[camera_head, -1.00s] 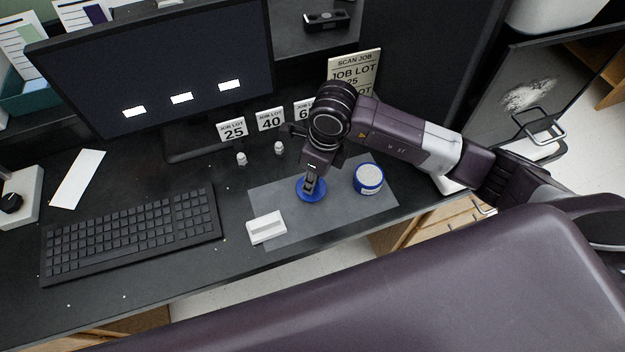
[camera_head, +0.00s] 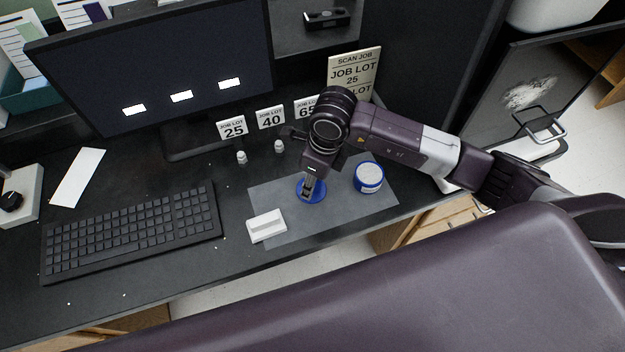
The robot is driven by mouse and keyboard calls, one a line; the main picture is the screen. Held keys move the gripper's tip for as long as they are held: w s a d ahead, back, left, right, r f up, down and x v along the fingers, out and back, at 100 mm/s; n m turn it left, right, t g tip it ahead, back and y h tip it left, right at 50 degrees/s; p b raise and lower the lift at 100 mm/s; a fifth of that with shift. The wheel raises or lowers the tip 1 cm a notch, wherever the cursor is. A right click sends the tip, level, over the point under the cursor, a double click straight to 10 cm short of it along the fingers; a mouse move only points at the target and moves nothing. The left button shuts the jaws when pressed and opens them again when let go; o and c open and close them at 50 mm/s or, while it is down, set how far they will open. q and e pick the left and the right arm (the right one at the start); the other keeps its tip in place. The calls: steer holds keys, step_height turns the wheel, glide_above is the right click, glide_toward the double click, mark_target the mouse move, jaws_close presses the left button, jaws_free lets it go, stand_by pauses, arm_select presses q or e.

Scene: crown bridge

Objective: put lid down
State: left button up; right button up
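A blue round lid (camera_head: 313,197) is on the grey mat (camera_head: 285,232), or very close above it. My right gripper (camera_head: 308,192) points down over the lid with its fingertips at the lid's middle. The fingers are small here and I cannot tell whether they still grip it. A blue and white round jar (camera_head: 369,177) stands open-topped to the right of the lid on the mat, with pale contents. My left gripper is not in view.
A white block (camera_head: 267,227) lies at the mat's left front. Two small white pieces (camera_head: 279,147) stand before the number cards (camera_head: 270,118). A keyboard (camera_head: 130,232) and monitor (camera_head: 165,65) fill the left. A sign (camera_head: 352,75) stands behind my arm.

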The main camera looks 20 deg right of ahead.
mark_target(319, 192)
steer(key=shift+r, duration=0.3)
step_height(319, 192, up, 12)
steer(key=s+d+b, duration=0.1)
steer(key=b, duration=0.1)
steer(key=shift+d+f, duration=0.15)
steer(key=shift+f, duration=0.1)
steer(key=shift+s, duration=0.1)
